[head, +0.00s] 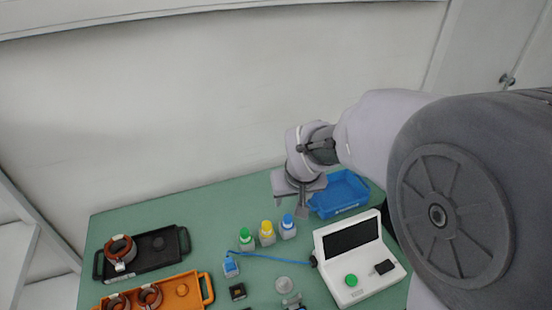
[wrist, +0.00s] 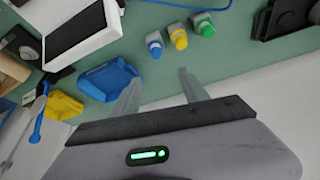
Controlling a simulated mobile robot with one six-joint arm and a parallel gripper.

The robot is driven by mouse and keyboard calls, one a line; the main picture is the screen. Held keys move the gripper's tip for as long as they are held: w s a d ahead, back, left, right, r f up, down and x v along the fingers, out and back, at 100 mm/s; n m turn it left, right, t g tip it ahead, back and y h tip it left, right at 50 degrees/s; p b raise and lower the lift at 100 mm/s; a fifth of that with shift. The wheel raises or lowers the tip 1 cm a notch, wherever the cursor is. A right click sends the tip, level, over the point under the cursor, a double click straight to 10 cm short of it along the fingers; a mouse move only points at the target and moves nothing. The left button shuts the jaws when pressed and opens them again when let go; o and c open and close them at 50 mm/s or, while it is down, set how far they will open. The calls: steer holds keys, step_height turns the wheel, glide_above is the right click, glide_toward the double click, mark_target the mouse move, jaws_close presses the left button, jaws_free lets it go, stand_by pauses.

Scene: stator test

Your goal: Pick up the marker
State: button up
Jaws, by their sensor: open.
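I cannot make out a marker for certain in either view. My gripper (head: 301,207) hangs above the back of the green table in the head view, near the blue tray and the bottles. In the wrist view my gripper (wrist: 158,80) has its two fingers apart, with nothing between them. A slim blue item (wrist: 38,118) shows at the left of the wrist view; I cannot tell what it is.
A blue tray (head: 345,209) stands at the back right. Bottles with green (head: 246,240), yellow (head: 267,233) and blue (head: 287,227) caps stand mid-table. A white tester (head: 345,285) is at front right. Black (head: 150,264) and orange (head: 201,291) trays hold copper-coloured rings at left.

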steer(key=b, duration=0.4)
glide_above(288, 218)
steer(key=s, duration=0.2)
steer(key=f, duration=1)
steer(key=shift+a, duration=0.2)
steer(key=x, duration=0.1)
steer(key=b+x, duration=0.1)
steer(key=x, duration=0.1)
steer(key=d+b+x, duration=0.1)
steer(key=x, duration=0.1)
steer(key=shift+s+a+f, duration=0.1)
steer(key=shift+s+f, duration=0.15)
steer(key=shift+s, duration=0.05)
steer(key=shift+w+f, duration=0.15)
steer(key=shift+w, duration=0.05)
steer(key=shift+s, duration=0.1)
steer(key=shift+c, duration=0.9)
jaws_close()
